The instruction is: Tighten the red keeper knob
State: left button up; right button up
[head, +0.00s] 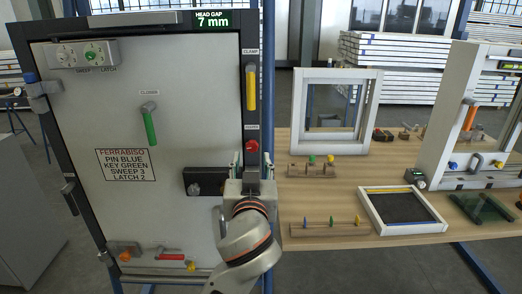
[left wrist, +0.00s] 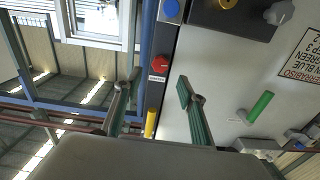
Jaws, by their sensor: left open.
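The red keeper knob (head: 251,146) sits on the dark right-hand post of the frame, under a small label. It also shows in the left wrist view (left wrist: 160,64), lying between and beyond the fingertips. My left gripper (head: 252,163) is in front of the post, just below the knob in the head view. Its two fingers are spread apart with nothing between them, and they also show in the left wrist view (left wrist: 158,80). I see no contact with the knob. My right gripper is in neither view.
A yellow clamp handle (head: 251,88) is above the knob on the same post. A dark latch block (head: 205,182) with a grey knob is left of the gripper. The pale door panel (head: 120,215) carries a green-handled closer (head: 150,125). A wooden table (head: 340,180) with parts stands at right.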

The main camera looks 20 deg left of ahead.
aim_at(252, 147)
pick_arm(q)
jog(key=x, duration=0.6)
jog(key=shift+f+b, duration=0.1)
jog(key=shift+b, duration=0.3)
jog(key=shift+c, duration=0.3)
jog(key=c, duration=1)
